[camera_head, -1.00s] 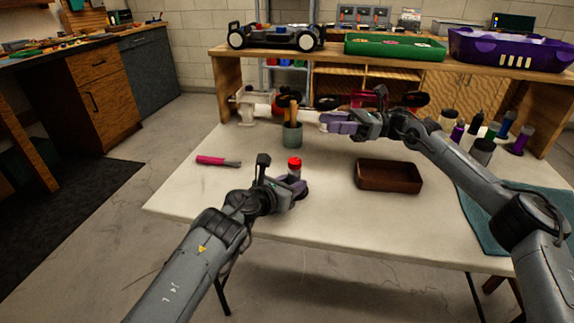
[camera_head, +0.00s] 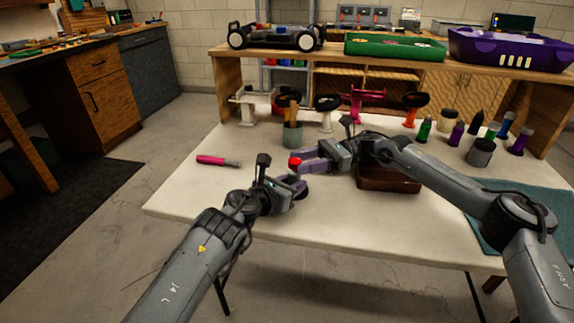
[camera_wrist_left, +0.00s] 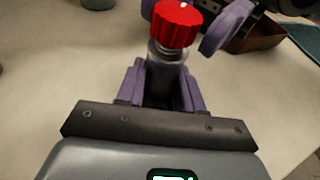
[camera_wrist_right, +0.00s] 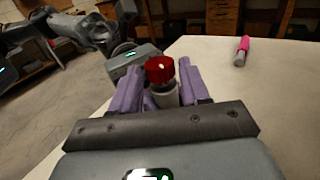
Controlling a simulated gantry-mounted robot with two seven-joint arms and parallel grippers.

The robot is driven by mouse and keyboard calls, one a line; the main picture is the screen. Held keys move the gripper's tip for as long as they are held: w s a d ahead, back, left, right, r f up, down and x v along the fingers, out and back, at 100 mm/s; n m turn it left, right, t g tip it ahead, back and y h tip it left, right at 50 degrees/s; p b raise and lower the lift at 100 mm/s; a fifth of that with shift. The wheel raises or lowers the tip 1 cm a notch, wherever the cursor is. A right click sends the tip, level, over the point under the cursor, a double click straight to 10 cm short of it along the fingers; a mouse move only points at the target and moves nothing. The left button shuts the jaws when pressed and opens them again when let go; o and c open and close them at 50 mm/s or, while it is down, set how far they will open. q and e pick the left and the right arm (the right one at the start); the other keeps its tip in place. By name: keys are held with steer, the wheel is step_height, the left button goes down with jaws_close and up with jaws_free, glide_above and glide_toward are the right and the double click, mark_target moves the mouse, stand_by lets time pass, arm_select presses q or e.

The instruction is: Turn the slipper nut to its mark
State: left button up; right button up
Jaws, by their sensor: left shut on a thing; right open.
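The slipper nut (camera_wrist_left: 178,24) is a red ribbed knob with a small white mark on its top, on a grey cylindrical body (camera_wrist_left: 165,62). In the head view the nut (camera_head: 295,162) shows near the middle of the table. My left gripper (camera_head: 298,187) is shut on the grey body below the nut and holds it upright. My right gripper (camera_head: 302,161) is open, its purple fingers on either side of the red nut. In the right wrist view the nut (camera_wrist_right: 160,69) stands between those fingers, which look apart from it. Any matching mark on the body is not visible.
A brown tray (camera_head: 390,181) lies partly under my right arm. A pink-handled tool (camera_head: 217,160) lies at the left. A cup with tools (camera_head: 292,135) stands behind. Several bottles (camera_head: 457,133) stand at the back right. The table's front left is clear.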

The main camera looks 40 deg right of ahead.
steer(key=shift+x, duration=2.4)
steer(key=c, duration=0.8)
